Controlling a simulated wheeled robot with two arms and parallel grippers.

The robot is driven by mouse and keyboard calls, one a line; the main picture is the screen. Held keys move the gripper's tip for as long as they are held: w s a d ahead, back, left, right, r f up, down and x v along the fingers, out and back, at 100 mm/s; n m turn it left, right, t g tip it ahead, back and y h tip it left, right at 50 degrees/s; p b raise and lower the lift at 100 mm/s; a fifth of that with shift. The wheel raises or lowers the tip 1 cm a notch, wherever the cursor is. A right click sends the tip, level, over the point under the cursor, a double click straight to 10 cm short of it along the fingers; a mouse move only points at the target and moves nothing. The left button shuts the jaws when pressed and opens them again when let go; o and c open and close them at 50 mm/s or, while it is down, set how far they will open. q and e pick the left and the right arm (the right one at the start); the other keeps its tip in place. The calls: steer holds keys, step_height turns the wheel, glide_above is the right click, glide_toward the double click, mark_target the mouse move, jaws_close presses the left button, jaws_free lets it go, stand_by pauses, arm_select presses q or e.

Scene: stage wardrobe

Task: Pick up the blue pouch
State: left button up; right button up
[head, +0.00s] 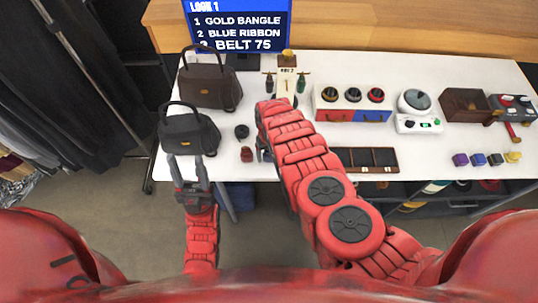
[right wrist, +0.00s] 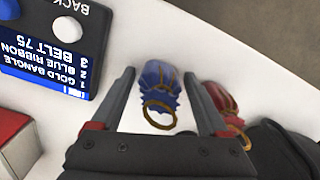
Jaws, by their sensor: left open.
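The blue pouch (right wrist: 160,80) with gold trim and a gold ring lies on the white table in the right wrist view. My right gripper (right wrist: 159,73) is open, with one finger on each side of the pouch and gaps beside it. In the head view my right arm hides this pouch and most of that gripper. My left gripper (head: 187,157) is open and empty at the table's front edge, just in front of the small black bag (head: 188,131).
A red pouch (right wrist: 226,100) lies close outside the right finger. A dark screen panel (right wrist: 60,40) stands at the left there, with a red block (right wrist: 12,138) below it. In the head view a brown bag (head: 207,82) stands behind the black one. A compartment tray (head: 368,160) lies right of my arm.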

mark_target(268, 152)
steer(key=c, duration=1.1)
steer(key=shift+r, duration=0.2)
steer(key=shift+a+r, duration=0.1)
steer(key=shift+r, duration=0.7)
steer(key=shift+s+a+r+b, duration=0.1)
steer(key=shift+s+r+b, duration=0.35)
steer(key=shift+r+b, duration=0.3)
steer(key=s, duration=0.2)
steer(key=s+a, duration=0.1)
steer(key=shift+s+a+r, duration=0.1)
steer(key=shift+s+r, duration=0.2)
steer(key=s+p, duration=0.1)
steer(key=s+a+r+p, duration=0.1)
steer(key=shift+s+p, duration=0.25)
steer(key=shift+p, duration=0.15)
steer(key=shift+s+a+p, duration=0.4)
steer(key=shift+s+p, duration=0.1)
steer(key=shift+s, duration=0.85)
steer(key=shift+s+a+p, duration=0.45)
steer(key=shift+s+p, duration=0.05)
steer(key=shift+s, duration=0.9)
steer(key=shift+s+a+p, duration=0.4)
steer(key=shift+s+p, duration=0.1)
steer(key=shift+s, duration=0.85)
